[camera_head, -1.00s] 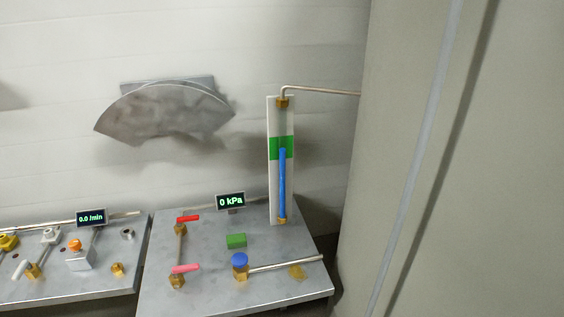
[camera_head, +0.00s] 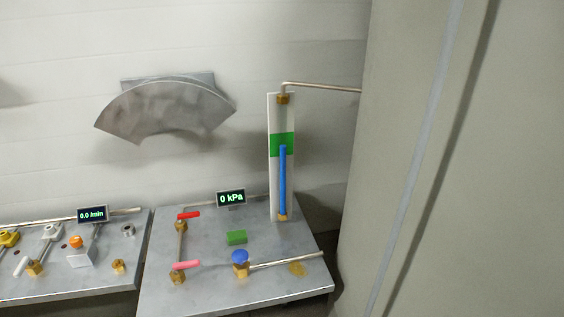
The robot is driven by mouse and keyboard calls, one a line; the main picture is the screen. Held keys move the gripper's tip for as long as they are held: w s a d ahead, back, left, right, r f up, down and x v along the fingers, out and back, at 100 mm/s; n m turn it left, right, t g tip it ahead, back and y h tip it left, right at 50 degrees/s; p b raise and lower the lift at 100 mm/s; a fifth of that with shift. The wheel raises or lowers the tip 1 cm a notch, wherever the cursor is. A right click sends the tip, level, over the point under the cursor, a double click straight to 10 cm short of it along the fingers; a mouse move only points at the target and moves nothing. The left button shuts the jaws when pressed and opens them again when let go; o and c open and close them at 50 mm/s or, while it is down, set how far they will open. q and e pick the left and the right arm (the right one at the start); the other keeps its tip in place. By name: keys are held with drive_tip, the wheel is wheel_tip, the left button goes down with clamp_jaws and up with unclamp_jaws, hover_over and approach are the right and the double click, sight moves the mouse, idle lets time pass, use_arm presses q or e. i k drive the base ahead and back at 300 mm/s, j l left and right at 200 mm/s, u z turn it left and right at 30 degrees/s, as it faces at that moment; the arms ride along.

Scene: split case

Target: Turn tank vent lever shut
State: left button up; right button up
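Two valve levers stand one behind the other on the left part of the right metal bench (camera_head: 210,300). The rear lever is red (camera_head: 189,215) and the front one is pink (camera_head: 187,265). Each sits on a brass valve body and points to the right. I see no label that tells which is the tank vent lever. Neither of my grippers is in view.
The left bench (camera_head: 60,290) holds other fittings. A grey panel (camera_head: 450,160) fills the right.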

sight(189, 263)
drive_tip(key=j+u, duration=0.15)
drive_tip(key=u, duration=0.25)
drive_tip(key=i+j+u, duration=0.1)
drive_tip(key=u, duration=0.25)
drive_tip(key=j+u, duration=0.1)
drive_tip(key=u, duration=0.3)
drive_tip(key=i+j+u, duration=0.1)
drive_tip(key=u, duration=0.3)
